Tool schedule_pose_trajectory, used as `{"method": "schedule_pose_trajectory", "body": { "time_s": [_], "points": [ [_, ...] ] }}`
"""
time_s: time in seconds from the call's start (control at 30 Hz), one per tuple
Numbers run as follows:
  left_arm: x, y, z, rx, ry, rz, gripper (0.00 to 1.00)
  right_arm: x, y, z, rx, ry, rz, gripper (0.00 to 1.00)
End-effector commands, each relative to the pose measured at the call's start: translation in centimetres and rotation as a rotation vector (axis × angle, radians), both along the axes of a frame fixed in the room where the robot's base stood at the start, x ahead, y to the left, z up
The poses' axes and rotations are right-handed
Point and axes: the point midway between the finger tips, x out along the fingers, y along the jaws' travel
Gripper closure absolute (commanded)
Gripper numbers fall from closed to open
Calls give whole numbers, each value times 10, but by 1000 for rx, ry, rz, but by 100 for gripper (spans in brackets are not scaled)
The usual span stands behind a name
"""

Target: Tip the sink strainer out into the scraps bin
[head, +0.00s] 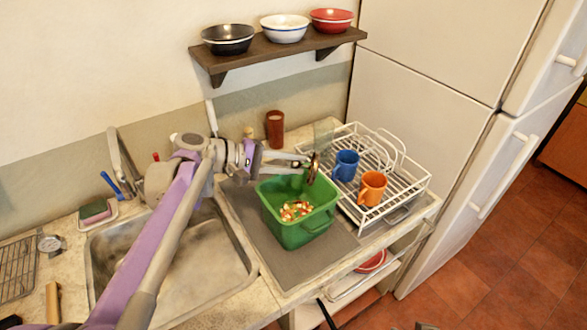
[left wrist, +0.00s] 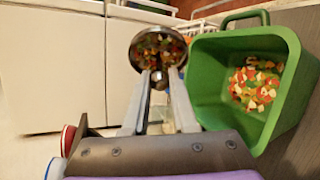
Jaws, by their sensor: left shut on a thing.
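My left gripper (head: 304,161) reaches in from the left and is shut on the sink strainer (head: 313,169), a round metal cup. It holds the strainer above the back right part of the green scraps bin (head: 302,232). The strainer is turned on its side, nearly edge-on in the head view. In the left wrist view the strainer (left wrist: 158,34) sits between the fingertips (left wrist: 158,82), with coloured scraps showing in its round face. The bin (left wrist: 215,85) stands to its right there, with red, white and green scraps on its floor.
The bin stands on a grey mat (head: 257,236) on the counter. A white dish rack (head: 400,207) with a blue mug (head: 345,166) and an orange mug (head: 372,188) is close to its right. The sink (head: 190,262) is at left. A shelf (head: 275,56) holds bowls.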

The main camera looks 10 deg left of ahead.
Motion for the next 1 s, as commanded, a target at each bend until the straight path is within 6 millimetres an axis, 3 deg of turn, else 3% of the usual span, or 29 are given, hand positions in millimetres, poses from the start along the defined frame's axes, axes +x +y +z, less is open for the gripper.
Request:
{"method": "schedule_pose_trajectory", "body": {
  "time_s": [0.03,0.5,0.73,1.0],
  "points": [
    [-1,2,-6,-33,-1,2,100,-3,0,-10,0,6,0,50],
    [-1,0,-14,-386,-43,0,100,-17,0,-63,0,32,0,50],
    [0,0,-14,-504,-57,0,100,-19,0,-77,0,37,0,50],
    [0,0,-12,-538,-61,0,100,-20,0,-79,0,38,0,50]
  ]
}}
